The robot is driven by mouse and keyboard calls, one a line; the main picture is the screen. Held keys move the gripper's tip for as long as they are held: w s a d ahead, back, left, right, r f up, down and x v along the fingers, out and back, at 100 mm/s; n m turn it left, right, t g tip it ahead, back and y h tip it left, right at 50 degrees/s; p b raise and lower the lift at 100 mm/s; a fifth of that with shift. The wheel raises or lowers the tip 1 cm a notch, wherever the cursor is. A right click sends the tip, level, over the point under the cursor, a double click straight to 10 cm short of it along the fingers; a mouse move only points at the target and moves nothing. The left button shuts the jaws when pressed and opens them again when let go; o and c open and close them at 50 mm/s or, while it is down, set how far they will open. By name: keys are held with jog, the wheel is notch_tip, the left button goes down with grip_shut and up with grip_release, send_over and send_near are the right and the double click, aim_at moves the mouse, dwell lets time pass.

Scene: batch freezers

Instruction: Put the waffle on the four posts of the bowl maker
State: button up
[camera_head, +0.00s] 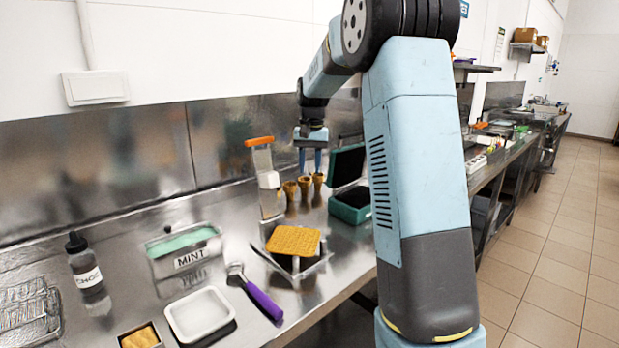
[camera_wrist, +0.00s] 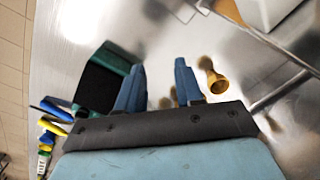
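The waffle (camera_head: 293,240) is a flat golden square. It lies roughly level on top of a low metal stand with a plate base (camera_head: 313,268), which looks like the bowl maker. The waffle hides most of the stand's posts, so I cannot tell whether it rests on all four. My gripper (camera_head: 312,163) is well behind the waffle, near the back of the counter and above the cones. In the wrist view my gripper (camera_wrist: 159,75) has its fingers apart with bare counter between them. The waffle is not clearly visible in the wrist view.
Several brown cones (camera_head: 304,183) stand below my gripper; one cone (camera_wrist: 215,80) shows beside a finger. A green-and-black box (camera_head: 349,205) is to their right. An orange-handled upright (camera_head: 260,142) stands left. A mint tub (camera_head: 188,255), purple-handled scoop (camera_head: 262,300) and white tray (camera_head: 200,315) are nearer.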

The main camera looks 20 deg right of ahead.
jog(key=s+a+r+n+t, duration=0.1)
jog(key=s+a+r, duration=0.1)
jog(key=s, duration=0.7)
jog(key=s+a+r+n+t, duration=0.1)
jog(key=s+a+r+t, duration=0.15)
jog(key=s, duration=0.75)
jog(key=s+a+r+n, duration=0.1)
jog(key=s+r, duration=0.2)
jog(key=s, duration=0.6)
jog(key=s+a+f+n+t, duration=0.1)
jog(key=s+f, duration=0.3)
jog(key=s, duration=0.6)
jog(key=shift+t, duration=0.45)
jog(key=shift+f, duration=0.1)
